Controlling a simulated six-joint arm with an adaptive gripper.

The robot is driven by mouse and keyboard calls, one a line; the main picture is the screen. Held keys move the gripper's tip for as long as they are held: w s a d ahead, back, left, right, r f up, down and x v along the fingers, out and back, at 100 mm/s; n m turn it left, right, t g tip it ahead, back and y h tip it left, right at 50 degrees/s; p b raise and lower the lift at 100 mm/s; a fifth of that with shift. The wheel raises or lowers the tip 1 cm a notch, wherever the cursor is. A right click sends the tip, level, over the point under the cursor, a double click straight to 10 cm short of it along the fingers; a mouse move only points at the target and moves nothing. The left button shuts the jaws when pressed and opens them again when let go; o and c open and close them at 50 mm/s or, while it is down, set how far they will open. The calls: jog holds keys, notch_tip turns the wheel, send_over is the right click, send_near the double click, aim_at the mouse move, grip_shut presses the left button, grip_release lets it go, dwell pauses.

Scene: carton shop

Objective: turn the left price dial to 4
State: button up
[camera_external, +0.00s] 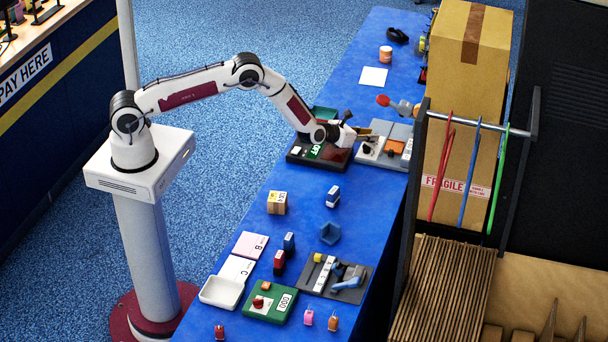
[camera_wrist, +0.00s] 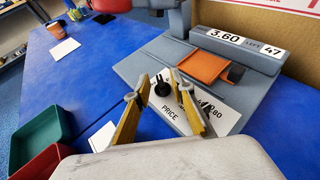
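The grey price machine (camera_wrist: 180,55) stands on the blue table, with a white plate marked PRICE (camera_wrist: 215,117) and a display (camera_wrist: 240,42) reading 3.60 LEFT 47. It also shows in the external view (camera_external: 398,132). A black dial knob (camera_wrist: 162,89) sits on the plate's left part. A second dark part (camera_wrist: 187,87) shows partly behind my right finger. My gripper (camera_wrist: 160,80) is open, its yellow fingers apart on either side of the left knob in the picture; I cannot tell whether they touch it. The dial's numbers are mostly hidden or too small to read.
An orange tray piece (camera_wrist: 203,66) is set in the machine. Left of it are a green bin (camera_wrist: 38,135) and a red bin (camera_wrist: 42,162). A dark device with a green OFF label (camera_external: 316,151) stands beside the machine. A large carton (camera_external: 462,90) stands behind it.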

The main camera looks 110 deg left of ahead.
jog(key=shift+d, duration=0.1)
jog(key=shift+v, duration=5.9)
jog(key=shift+s, duration=0.1)
